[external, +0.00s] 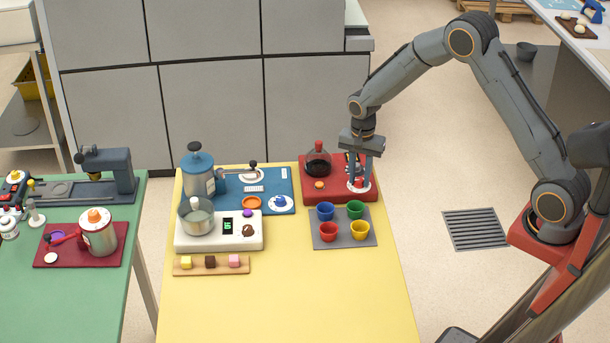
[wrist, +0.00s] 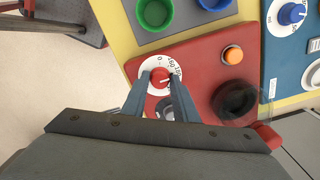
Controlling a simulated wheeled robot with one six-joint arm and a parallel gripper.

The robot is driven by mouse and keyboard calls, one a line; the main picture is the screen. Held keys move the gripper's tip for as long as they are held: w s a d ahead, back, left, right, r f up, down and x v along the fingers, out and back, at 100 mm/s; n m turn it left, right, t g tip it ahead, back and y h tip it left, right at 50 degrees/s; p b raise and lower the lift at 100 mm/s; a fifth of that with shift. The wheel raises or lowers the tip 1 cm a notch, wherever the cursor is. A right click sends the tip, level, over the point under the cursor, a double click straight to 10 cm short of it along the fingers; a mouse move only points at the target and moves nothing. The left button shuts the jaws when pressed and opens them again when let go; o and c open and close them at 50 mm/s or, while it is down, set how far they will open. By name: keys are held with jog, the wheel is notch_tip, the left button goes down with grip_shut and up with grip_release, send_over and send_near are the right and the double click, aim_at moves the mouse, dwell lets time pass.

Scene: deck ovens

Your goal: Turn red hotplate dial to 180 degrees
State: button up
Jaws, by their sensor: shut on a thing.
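The red hotplate (external: 327,192) stands at the back right of the yellow table. Its red dial (wrist: 159,78) sits on a white numbered disc (wrist: 146,66), with a white pointer line on the knob. In the wrist view the line points right, toward numbers on the disc that are partly hidden by a finger. My gripper (external: 359,182) comes down from above, its fingers on both sides of the dial. In the wrist view my gripper (wrist: 160,84) is shut on the dial. A dark-liquid glass flask (external: 318,163) stands on the hotplate, left of my gripper.
An orange button (external: 319,184) sits on the hotplate's front. A grey mat (external: 343,241) with several coloured cups lies just in front. A blue device (external: 285,187) with its own dial is to the left. The table's front is clear.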

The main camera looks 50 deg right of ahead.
aim_at(360, 180)
jog(key=o, duration=1.1)
jog(key=shift+c, duration=0.2)
jog(key=shift+r+b, duration=1.05)
jog(key=shift+r, duration=2.9)
jog(key=s+a+n+t, duration=0.1)
jog(key=s+a+n, duration=0.1)
jog(key=s+n, duration=1.2)
jog(key=s, duration=1.1)
jog(key=shift+s+a, duration=0.35)
jog(key=shift+s, duration=0.05)
